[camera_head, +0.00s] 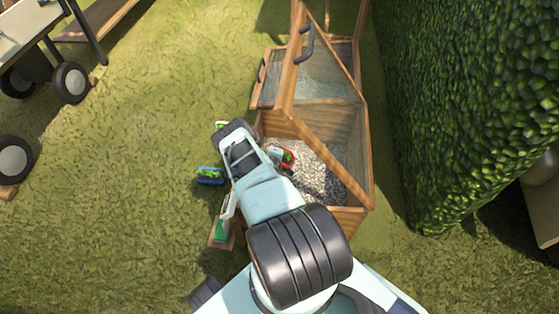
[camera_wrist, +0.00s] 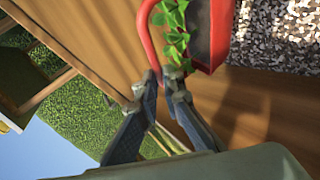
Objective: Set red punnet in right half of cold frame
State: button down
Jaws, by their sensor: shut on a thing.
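The red punnet (camera_head: 288,158) with green leaves shows beside my arm, over the near, gravel-floored part of the cold frame (camera_head: 369,170). In the wrist view the red punnet (camera_wrist: 221,38) hangs tilted in the picture, with its red handle between the fingertips of my gripper (camera_wrist: 160,78). My gripper is shut on that handle. Gravel (camera_wrist: 280,40) shows beyond the punnet, and a wooden wall lies beside it. I cannot tell whether the punnet touches the gravel. In the head view my arm hides the fingertips and part of the punnet.
A wood-framed glass lid with a dark handle (camera_head: 305,44) stands raised over the cold frame. A blue punnet (camera_head: 210,176) and a green item (camera_head: 220,231) stand left of my arm. A hedge (camera_head: 460,100) rises at right.

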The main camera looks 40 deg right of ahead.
notch_tip(320, 180, down, 4)
jog(key=shift+f+b, duration=0.25)
jog(key=shift+b, duration=0.75)
jog(key=shift+r, duration=0.1)
jog(key=c, duration=2.1)
grip_release()
jog(key=shift+s+a+r+p, duration=0.2)
jog(key=shift+a+r+p, duration=0.1)
jog(key=shift+p, duration=0.15)
jog(key=shift+p+v, duration=2.55)
jog(key=shift+v, duration=2.95)
jog(key=shift+s, duration=0.1)
